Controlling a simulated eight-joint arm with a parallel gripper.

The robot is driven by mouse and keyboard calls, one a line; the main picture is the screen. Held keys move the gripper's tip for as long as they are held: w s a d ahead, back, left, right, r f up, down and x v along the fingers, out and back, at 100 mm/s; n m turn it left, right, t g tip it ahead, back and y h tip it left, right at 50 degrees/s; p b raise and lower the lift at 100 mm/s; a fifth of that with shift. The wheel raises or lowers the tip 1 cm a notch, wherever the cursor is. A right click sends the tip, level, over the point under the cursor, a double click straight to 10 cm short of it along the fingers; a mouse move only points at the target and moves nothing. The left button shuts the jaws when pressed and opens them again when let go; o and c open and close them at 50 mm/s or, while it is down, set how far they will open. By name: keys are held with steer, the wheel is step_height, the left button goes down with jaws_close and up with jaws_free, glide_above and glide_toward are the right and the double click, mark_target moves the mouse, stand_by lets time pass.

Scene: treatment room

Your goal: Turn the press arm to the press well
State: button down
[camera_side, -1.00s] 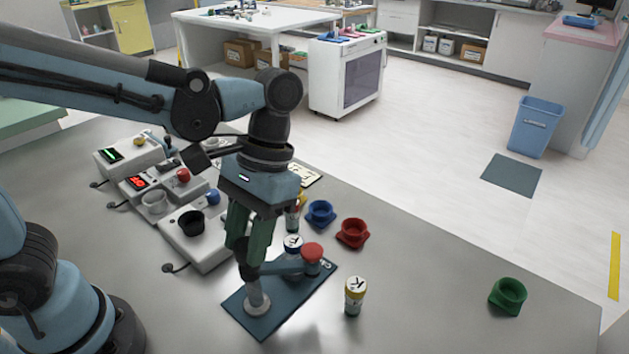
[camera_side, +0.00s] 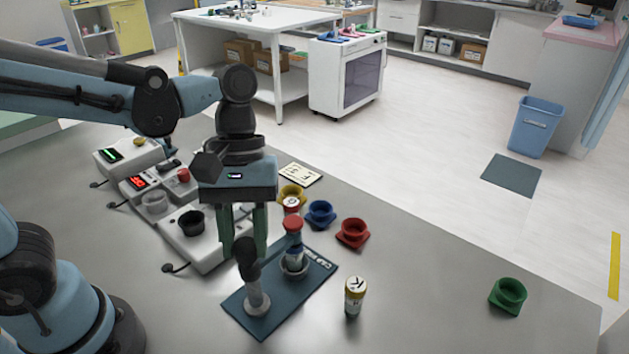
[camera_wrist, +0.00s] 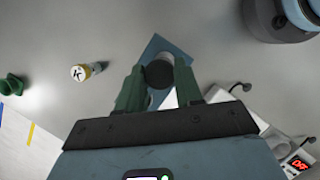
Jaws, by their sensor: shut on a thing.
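The press stands on a dark blue base plate (camera_side: 262,322). Its press arm (camera_side: 270,246) runs from a dark hub on the post to a red knob (camera_side: 292,224). The knob is above the press well (camera_side: 293,270), where a vial with a blue band (camera_side: 293,256) stands upright. My gripper (camera_side: 245,245) points down at the post, its green fingers on either side of the dark hub, shut on it. In the wrist view the round black hub (camera_wrist: 158,74) shows between the fingers. The knob and well cannot be made out in the wrist view.
A yellow-capped vial (camera_side: 354,295) marked K stands right of the plate. Blue (camera_side: 320,214), red (camera_side: 352,233) and green (camera_side: 508,296) holders stand further right. A yellow holder (camera_side: 293,194) has a vial. White devices (camera_side: 196,238) are at left. The front right table is clear.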

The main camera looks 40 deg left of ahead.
stand_by(0.3)
steer(key=c, duration=0.8)
jaws_free()
steer(key=shift+o, duration=0.2)
steer(key=shift+r, duration=0.1)
steer(key=v, duration=1.2)
steer(key=shift+s, duration=0.1)
steer(key=w+a+f+m+t+y, duration=0.2)
steer(key=a+f+m+t+y, duration=0.1)
steer(key=a+f+m+t, duration=0.5)
step_height(320, 180, down, 3)
steer(key=t, duration=0.2)
steer(key=shift+w+a+m+t, duration=0.3)
steer(key=shift+a, duration=0.1)
